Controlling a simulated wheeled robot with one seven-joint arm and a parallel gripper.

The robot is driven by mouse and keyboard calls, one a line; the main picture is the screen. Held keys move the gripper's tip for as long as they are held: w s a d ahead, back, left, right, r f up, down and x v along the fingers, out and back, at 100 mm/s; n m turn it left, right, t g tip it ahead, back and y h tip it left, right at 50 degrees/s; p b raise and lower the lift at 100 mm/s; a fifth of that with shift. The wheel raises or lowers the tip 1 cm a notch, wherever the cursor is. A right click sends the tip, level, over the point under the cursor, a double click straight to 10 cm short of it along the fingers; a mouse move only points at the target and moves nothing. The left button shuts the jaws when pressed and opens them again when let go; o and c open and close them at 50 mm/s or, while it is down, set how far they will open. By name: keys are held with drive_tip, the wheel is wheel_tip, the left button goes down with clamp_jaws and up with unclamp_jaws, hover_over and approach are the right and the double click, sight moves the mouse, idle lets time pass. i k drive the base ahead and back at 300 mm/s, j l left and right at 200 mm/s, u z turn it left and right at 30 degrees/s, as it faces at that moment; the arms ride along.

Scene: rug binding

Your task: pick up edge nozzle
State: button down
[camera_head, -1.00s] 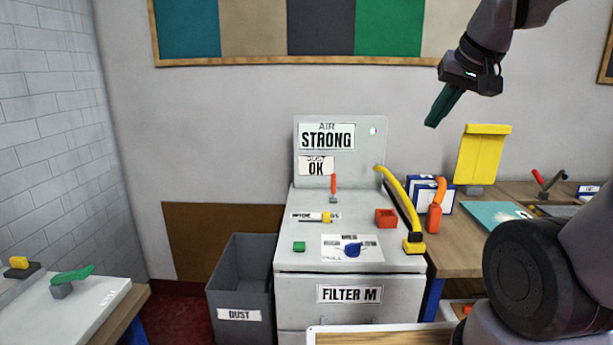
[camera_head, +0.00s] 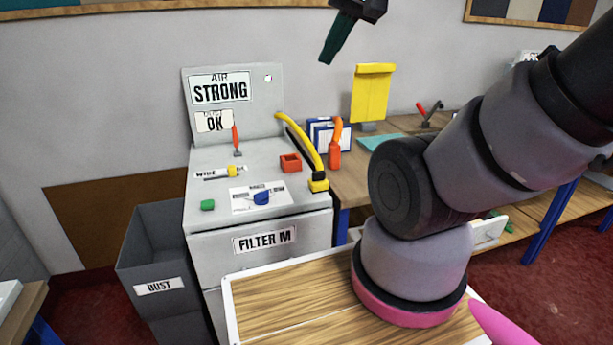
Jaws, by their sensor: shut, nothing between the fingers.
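My gripper (camera_head: 327,58) hangs at the top of the view, its dark teal fingers shut and empty, with part of its body cut off by the frame. It is in the air, well apart from the grey filter machine (camera_head: 310,222). On the machine's top, a small nozzle-like piece with a yellow end (camera_head: 232,171) lies across a partly covered label that seems to begin with "WIDE". A yellow hose (camera_head: 303,142) curves down to a yellow and black end piece (camera_head: 318,183) at the top's right edge. I cannot tell for sure which piece is the edge nozzle.
The machine top also holds a red open box (camera_head: 291,162), a blue knob (camera_head: 262,198), a green button (camera_head: 208,205) and an upright red lever (camera_head: 236,140). A grey dust bin (camera_head: 158,240) stands left. An orange bottle-like item (camera_head: 335,145) is right, by the wooden bench.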

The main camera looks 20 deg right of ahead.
sight(318, 183)
drive_tip(key=z, duration=1.8)
drive_tip(key=u, duration=1.4)
drive_tip(key=i+j+u, duration=0.15)
drive_tip(key=j+u, duration=0.1)
drive_tip(key=j, duration=0.25)
drive_tip(key=i, duration=0.05)
